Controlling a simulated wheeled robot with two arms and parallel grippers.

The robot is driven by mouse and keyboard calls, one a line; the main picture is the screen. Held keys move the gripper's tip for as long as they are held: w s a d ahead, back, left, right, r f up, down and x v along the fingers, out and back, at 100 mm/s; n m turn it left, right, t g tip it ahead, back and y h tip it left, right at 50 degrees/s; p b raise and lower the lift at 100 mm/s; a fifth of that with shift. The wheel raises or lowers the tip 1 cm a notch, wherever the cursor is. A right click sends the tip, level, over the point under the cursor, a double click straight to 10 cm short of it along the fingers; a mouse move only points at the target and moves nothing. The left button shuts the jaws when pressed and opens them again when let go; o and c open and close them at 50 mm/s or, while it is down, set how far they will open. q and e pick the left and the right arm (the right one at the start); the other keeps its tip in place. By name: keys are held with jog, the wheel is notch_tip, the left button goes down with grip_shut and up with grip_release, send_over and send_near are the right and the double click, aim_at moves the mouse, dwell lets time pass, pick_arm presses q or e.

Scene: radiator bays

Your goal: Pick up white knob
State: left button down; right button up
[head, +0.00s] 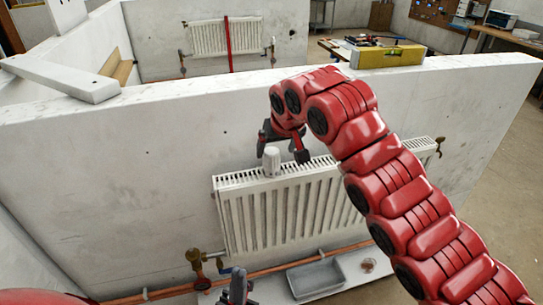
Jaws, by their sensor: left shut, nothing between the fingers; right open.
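The white knob (271,161) stands upright on the top grille of the near white radiator (285,212), toward its left half. My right gripper (284,152) is open, pointing down, with its two dark fingers apart. In the picture the knob's top shows between the fingers, nearer the left one; I cannot tell whether either finger touches it. My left gripper (237,290) is at the bottom edge, low in front of the radiator, shut and empty, partly cut off by the frame.
A brass valve (197,262) and copper pipe (165,292) run along the radiator's lower side. A grey tray (315,278) lies below it. The partition wall (130,165) rises behind, with a yellow level (388,57) on its top. Another radiator (208,38) hangs farther back.

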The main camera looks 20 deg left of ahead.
aim_at(272, 151)
jog(key=shift+w+a+f, duration=0.15)
jog(key=shift+w+f, duration=0.05)
jog(key=shift+f, duration=0.25)
jog(key=shift+w+a+f+p, duration=0.15)
jog(key=shift+f+p, duration=0.05)
jog(key=shift+p, duration=0.15)
jog(key=shift+w+a+f+p, duration=0.2)
jog(key=shift+f+p, duration=0.05)
jog(key=shift+p, duration=0.15)
jog(key=p+x, duration=0.2)
jog(key=shift+a+f, duration=0.3)
jog(key=shift+f, duration=0.1)
jog(key=shift+w+a+f, duration=0.2)
jog(key=shift+w+f, duration=0.1)
jog(key=shift+f, duration=0.3)
jog(key=shift+c, duration=0.3)
grip_shut()
